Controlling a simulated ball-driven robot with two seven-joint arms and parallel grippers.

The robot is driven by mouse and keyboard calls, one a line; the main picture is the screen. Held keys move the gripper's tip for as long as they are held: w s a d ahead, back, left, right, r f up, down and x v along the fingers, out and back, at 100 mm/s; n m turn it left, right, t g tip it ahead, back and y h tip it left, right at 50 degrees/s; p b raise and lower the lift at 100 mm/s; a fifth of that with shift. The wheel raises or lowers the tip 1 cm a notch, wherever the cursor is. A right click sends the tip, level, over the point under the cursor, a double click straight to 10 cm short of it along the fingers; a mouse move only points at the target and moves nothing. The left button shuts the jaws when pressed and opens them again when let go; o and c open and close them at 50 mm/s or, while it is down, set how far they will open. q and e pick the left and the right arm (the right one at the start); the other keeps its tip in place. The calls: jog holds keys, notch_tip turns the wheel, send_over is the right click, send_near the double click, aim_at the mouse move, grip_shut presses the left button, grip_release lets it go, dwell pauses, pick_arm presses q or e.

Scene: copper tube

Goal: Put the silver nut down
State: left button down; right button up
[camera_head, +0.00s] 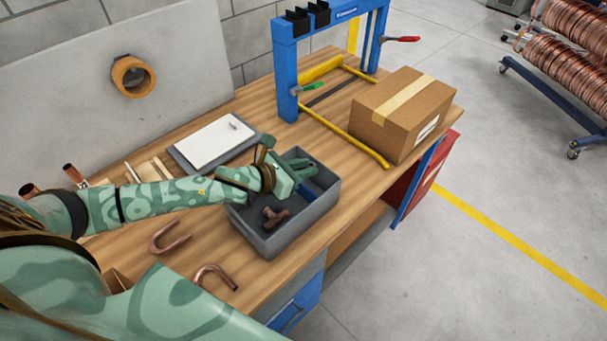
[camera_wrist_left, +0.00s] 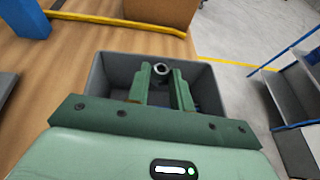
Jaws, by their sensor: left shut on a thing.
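The silver nut (camera_wrist_left: 160,70) shows as a small ring between my left fingertips in the left wrist view. My left gripper (camera_wrist_left: 160,84) is shut on it. In the head view my left gripper (camera_head: 302,172) is over the grey bin (camera_head: 268,245), toward its far side, and the nut cannot be made out there. The bin also shows around the fingers in the left wrist view (camera_wrist_left: 98,78). I cannot tell how high the nut is above the bin floor. My right gripper is not in view.
A brown copper fitting (camera_head: 275,217) lies in the bin's near part. Bent copper tubes (camera_head: 168,238) lie left of the bin. A clipboard (camera_head: 213,142) lies behind it. A cardboard box (camera_head: 405,110) and a blue press frame (camera_head: 285,70) stand farther back on the wooden bench.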

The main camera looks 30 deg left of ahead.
pick_arm(q)
jog(key=shift+f, duration=0.95)
jog(key=shift+r, duration=0.1)
jog(key=shift+f+b, duration=0.5)
jog(key=shift+f, duration=0.15)
jog(key=c, duration=1.2)
grip_release()
jog(key=shift+c, duration=0.2)
jog(key=shift+r, duration=0.1)
